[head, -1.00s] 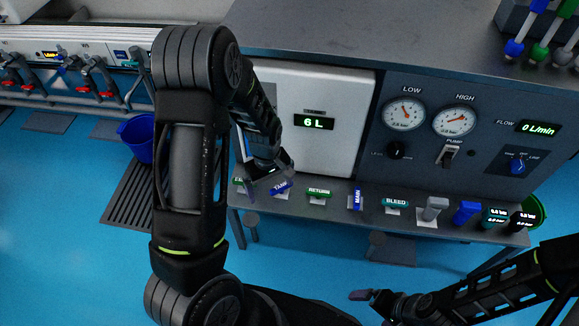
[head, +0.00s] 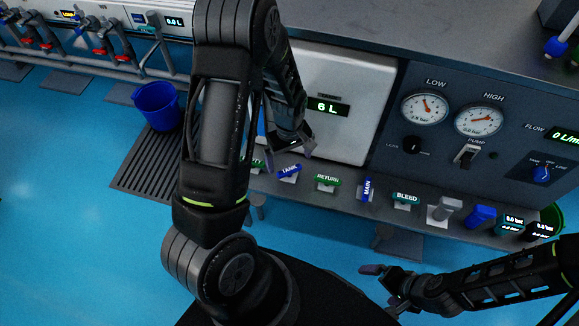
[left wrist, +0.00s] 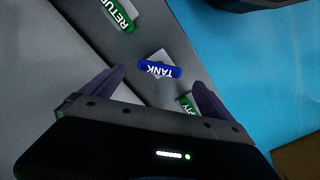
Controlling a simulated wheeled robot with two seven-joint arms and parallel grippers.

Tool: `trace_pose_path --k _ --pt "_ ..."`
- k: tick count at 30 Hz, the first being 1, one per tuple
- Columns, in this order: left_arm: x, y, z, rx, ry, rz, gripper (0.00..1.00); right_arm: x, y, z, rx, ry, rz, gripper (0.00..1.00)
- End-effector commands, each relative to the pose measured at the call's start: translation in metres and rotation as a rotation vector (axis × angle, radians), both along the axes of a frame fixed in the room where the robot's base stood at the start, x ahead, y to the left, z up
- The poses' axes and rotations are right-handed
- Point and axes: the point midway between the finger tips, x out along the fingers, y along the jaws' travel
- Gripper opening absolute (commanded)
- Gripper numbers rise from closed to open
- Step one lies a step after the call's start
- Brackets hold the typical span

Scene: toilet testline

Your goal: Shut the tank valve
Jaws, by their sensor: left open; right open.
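The tank valve is a blue handle labelled TANK (head: 289,171) on the bench shelf below the white tank panel. It also shows in the left wrist view (left wrist: 160,70), on a light plate, lying slightly tilted across the shelf. My left gripper (head: 290,148) is open and empty, just above and behind the TANK handle, apart from it. In the left wrist view its two dark fingers (left wrist: 150,95) stand either side below the handle. My right gripper (head: 372,282) is open and empty, low in front of the bench, away from the valves.
Green RETURN (head: 328,182), blue MAIN (head: 367,188) and teal BLEED (head: 406,198) handles line the shelf to the right. A green handle labelled EMPTY, partly hidden, is close by in the left wrist view (left wrist: 187,104). The tank display (head: 328,107) reads 6 L. A blue bucket (head: 158,106) stands left.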

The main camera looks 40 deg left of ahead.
Motion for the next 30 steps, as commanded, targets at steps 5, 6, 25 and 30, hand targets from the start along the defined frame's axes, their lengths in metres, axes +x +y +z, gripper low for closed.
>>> trace_pose_path --k 5,6,25,30 --pt "0.000 0.000 -0.032 0.000 0.001 0.000 0.98 0.000 0.000 -0.008 0.000 0.000 0.000 0.98" --pt "-0.001 0.000 -0.037 0.001 0.003 0.000 0.98 0.000 0.000 -0.009 0.000 0.000 0.000 0.98" --pt "0.000 0.000 -0.052 0.000 -0.001 0.000 0.84 0.000 0.000 -0.011 0.000 0.000 0.000 0.98" --pt "0.000 0.000 -0.051 0.000 -0.001 0.000 0.70 0.000 0.000 -0.011 0.000 0.000 0.000 0.98"
